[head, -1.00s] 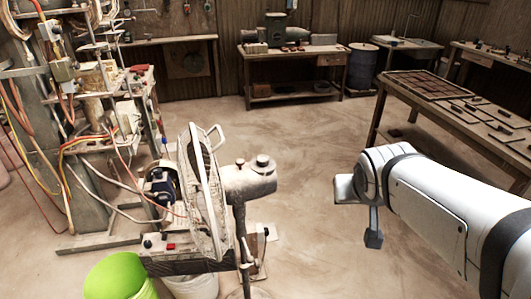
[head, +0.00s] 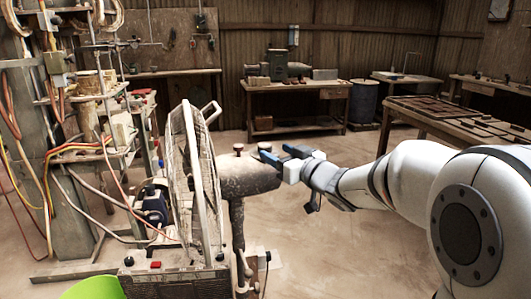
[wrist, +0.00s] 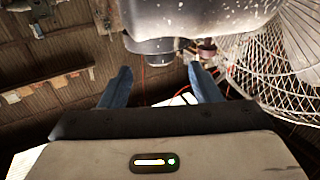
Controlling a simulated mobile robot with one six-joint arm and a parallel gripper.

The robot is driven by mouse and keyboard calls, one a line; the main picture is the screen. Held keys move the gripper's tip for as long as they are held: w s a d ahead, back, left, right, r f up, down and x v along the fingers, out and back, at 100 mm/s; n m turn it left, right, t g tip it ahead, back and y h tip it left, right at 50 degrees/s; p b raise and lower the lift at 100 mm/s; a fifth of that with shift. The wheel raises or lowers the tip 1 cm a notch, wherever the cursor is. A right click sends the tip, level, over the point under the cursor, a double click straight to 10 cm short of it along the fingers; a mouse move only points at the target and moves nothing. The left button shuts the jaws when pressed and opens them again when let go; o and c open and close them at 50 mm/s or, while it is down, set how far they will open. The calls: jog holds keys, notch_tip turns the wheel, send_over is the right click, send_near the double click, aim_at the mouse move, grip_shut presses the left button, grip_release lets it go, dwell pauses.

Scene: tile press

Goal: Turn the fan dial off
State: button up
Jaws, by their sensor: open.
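The fan (head: 190,180) stands on the left, with a wire cage and a dusty grey motor housing (head: 245,175) behind it. The fan dial (head: 265,147) is a dark round knob on top of the housing, partly hidden behind my gripper. A small reddish knob (head: 238,148) sits beside it. My gripper (head: 278,154) is open, with blue fingers at the right end of the housing, close to the dial. In the wrist view, the grey dial (wrist: 158,58) shows in line with the gap between the two fingers (wrist: 160,72), seemingly just beyond their tips. I cannot tell whether they touch it.
The fan cage (wrist: 270,70) is close to the right finger in the wrist view. A machine rack with hoses (head: 80,150) stands at the left, and a green bucket (head: 92,289) is below. A workbench (head: 296,88) stands behind.

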aim_at(269, 147)
jog(key=x, duration=0.6)
jog(key=shift+w, duration=0.1)
jog(key=shift+c, duration=0.3)
jog(key=c, duration=0.9)
